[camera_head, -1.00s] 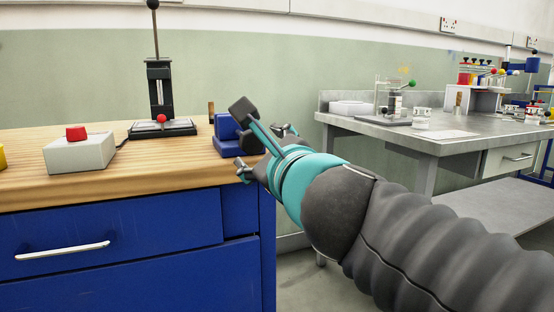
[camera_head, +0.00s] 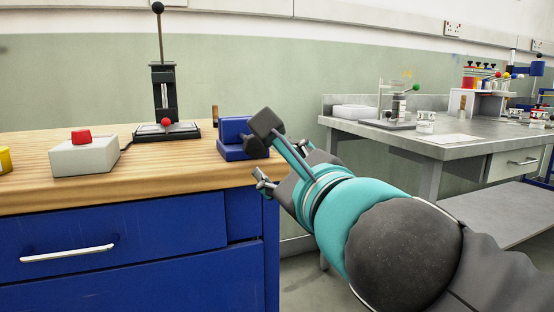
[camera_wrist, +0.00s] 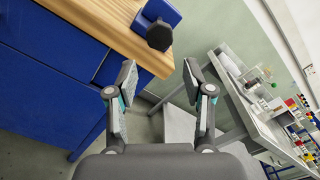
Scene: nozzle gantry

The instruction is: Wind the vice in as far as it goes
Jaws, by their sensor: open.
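The vice is a blue body (camera_head: 231,136) at the right end of the wooden bench, and it also shows at the top of the wrist view (camera_wrist: 172,12). Its dark faceted knob (camera_wrist: 159,36) faces my gripper in the wrist view. In the head view my arm's dark camera block partly covers that end of the vice. My gripper (camera_head: 277,164) is open and empty, just off the bench's right end. In the wrist view my gripper (camera_wrist: 160,76) has its fingers spread, with the knob beyond the fingertips, apart from them.
The wooden bench top (camera_head: 180,178) also holds a grey box with a red button (camera_head: 82,146) and a black lever press (camera_head: 163,95). A grey table (camera_head: 440,146) with several items stands to the right. There is open floor between bench and table.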

